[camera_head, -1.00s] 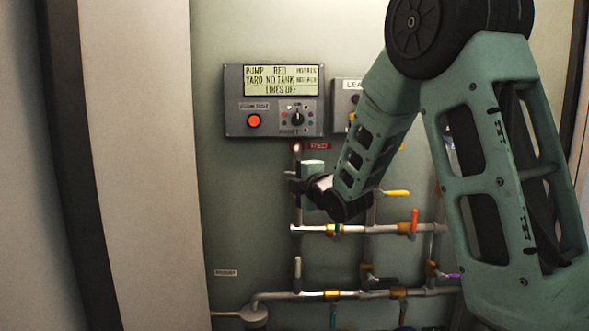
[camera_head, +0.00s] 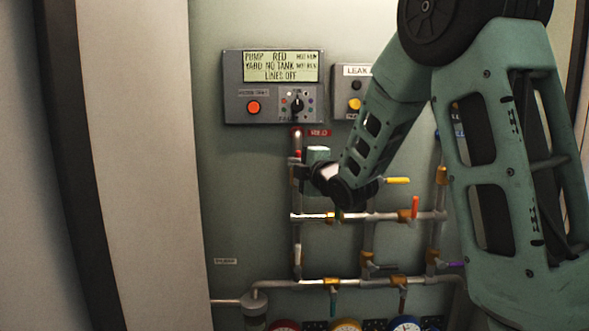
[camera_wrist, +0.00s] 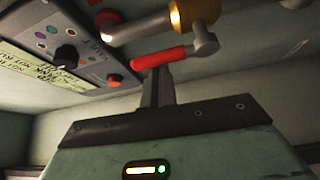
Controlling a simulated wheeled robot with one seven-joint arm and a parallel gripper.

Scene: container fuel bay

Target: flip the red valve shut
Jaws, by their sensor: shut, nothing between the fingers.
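The red valve has a red lever handle (camera_wrist: 165,56) beside its brass body (camera_wrist: 195,12) on a grey pipe in the wrist view. The lever's pivot end is at the right and its free end points left. In the head view a small bit of the red handle (camera_head: 298,154) shows on the left upright pipe, beneath a red label (camera_head: 318,132). My gripper (camera_wrist: 159,76) is shut and empty, its fingertips right by the red lever in the wrist view. I cannot tell whether they touch it. In the head view my gripper (camera_head: 298,172) is mostly hidden by its own wrist.
A control panel (camera_head: 274,88) with a screen and orange button is above the pipes. A yellow lever (camera_head: 397,180) and an orange-red lever (camera_head: 415,207) are to the right. Pipes (camera_head: 330,217) cross below. Gauges (camera_head: 346,325) line the bottom edge.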

